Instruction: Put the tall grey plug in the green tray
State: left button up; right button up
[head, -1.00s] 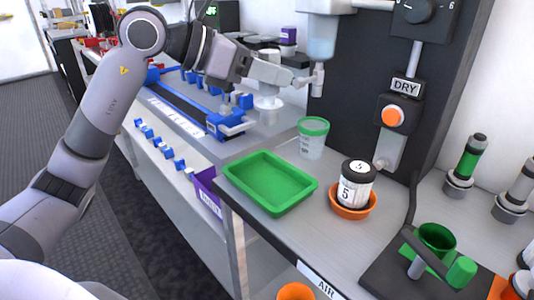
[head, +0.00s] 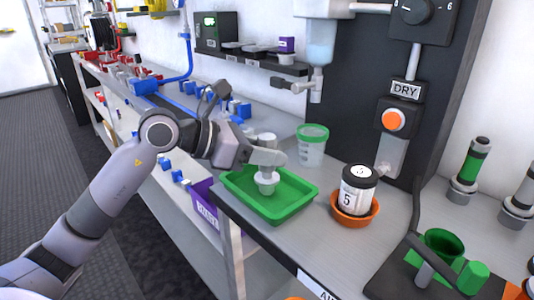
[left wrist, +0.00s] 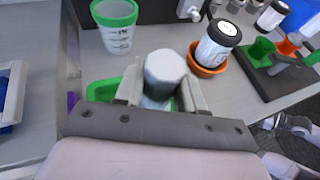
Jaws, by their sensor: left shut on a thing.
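My left gripper (head: 267,157) is shut on the tall grey plug (head: 267,180), which is pale grey and upright. The plug is over the middle of the green tray (head: 241,201), with its lower end in front of the tray floor. I cannot tell whether it touches the floor. In the left wrist view the plug's faceted top (left wrist: 165,67) stands up between the two fingers, and the green tray (left wrist: 102,90) is partly hidden under the gripper.
A clear cup with a green rim (head: 312,146) stands just behind the tray. A labelled jar (head: 357,191) sits in an orange dish (head: 355,219) to the right. A dispenser nozzle (head: 316,85) hangs above the bench. The tray is near the bench's front edge.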

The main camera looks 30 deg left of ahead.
pick_arm(q)
jog(key=shift+f, duration=0.2)
jog(key=o, duration=1.1)
jog(key=shift+r, duration=0.2)
jog(key=b+v, duration=0.1)
jog(key=v, duration=1.1)
jog(key=shift+b, duration=0.4)
